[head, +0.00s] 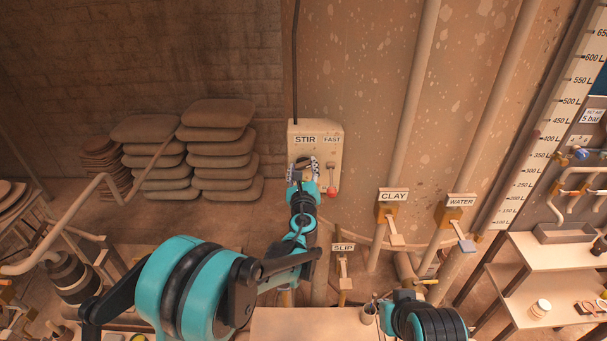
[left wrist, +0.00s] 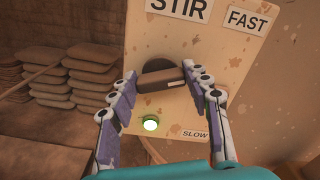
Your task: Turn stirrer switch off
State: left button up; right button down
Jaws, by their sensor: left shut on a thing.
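The stirrer switch is on a pale, stained box (head: 330,160) labelled STIR, with FAST at upper right; the wrist view also shows SLOW at lower right. Its dark round dial carries a brown bar handle (left wrist: 163,85), lying nearly level in the left wrist view. My left gripper (left wrist: 160,88) has its fingers on both sides of the bar, shut on it. In the head view this gripper (head: 304,168) covers much of the dial.
A red knob (head: 332,191) sits at the box's lower right. CLAY (head: 393,196), WATER (head: 461,200) and SLIP (head: 343,247) valves stand right of and below it. Stacked sacks (head: 220,150) lie at left. A shelf unit (head: 560,250) stands at right.

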pick_arm(q)
jog(key=n+b, duration=0.2)
jog(key=n, duration=0.1)
jog(key=shift+f+n, duration=0.15)
jog(key=shift+n, duration=0.25)
jog(key=n+b, duration=0.2)
jog(key=n, duration=0.1)
jog(key=shift+a, duration=0.1)
jog(key=n+b, duration=0.1)
jog(key=n, duration=0.3)
jog(key=shift+b, duration=0.3)
jog(key=shift+n+b, duration=0.4)
jog(key=shift+n, duration=0.8)
jog(key=o, duration=1.2)
jog(key=shift+c, duration=0.2)
